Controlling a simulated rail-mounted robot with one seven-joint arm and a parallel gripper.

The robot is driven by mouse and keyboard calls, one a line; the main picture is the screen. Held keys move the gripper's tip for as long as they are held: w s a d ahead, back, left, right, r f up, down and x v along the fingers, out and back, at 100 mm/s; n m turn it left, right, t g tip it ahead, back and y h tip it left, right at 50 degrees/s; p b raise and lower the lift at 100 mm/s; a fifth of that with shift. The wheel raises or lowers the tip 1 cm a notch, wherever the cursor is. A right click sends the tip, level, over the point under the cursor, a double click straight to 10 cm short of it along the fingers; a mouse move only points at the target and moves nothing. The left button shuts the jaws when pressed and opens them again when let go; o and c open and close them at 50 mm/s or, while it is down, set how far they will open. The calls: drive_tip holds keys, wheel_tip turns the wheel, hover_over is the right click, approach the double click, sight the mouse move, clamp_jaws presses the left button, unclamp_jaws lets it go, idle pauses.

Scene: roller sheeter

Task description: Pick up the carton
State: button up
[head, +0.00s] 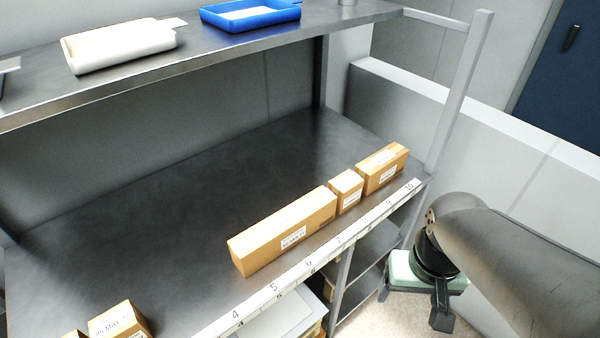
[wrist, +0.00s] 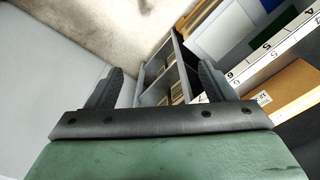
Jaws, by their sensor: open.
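Several brown cartons with white labels stand on the dark shelf in the head view. A long carton (head: 283,235) lies along the front edge. A small carton (head: 346,190) and a medium carton (head: 382,168) follow it to the right. Another carton (head: 118,322) is at the bottom left, partly cut off. I cannot tell which one the task names. My gripper (wrist: 158,82) is open and empty in the wrist view, its two dark fingers apart. In the head view it hangs right of the shelf, clear of the cartons. A labelled carton (wrist: 268,96) shows right of the fingers in the wrist view.
A numbered white strip (head: 308,262) runs along the shelf's front edge. An upper shelf above holds a white tray (head: 120,48) and a blue tray (head: 250,17). A grey post (head: 460,90) stands at the right. The shelf behind the cartons is clear.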

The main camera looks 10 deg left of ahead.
drive_tip(key=shift+o, duration=0.4)
wheel_tip(320, 180, up, 6)
drive_tip(key=n+b, duration=0.1)
drive_tip(key=n, duration=2.6)
hover_over(286, 217)
drive_tip(key=shift+g, duration=0.3)
wheel_tip(286, 217, down, 11)
drive_tip(key=shift+w+r+p, duration=0.1)
drive_tip(key=shift+p, duration=0.45)
drive_tip(key=shift+f+p, duration=0.7)
drive_tip(key=shift+f, duration=2)
drive_tip(key=c, duration=1.4)
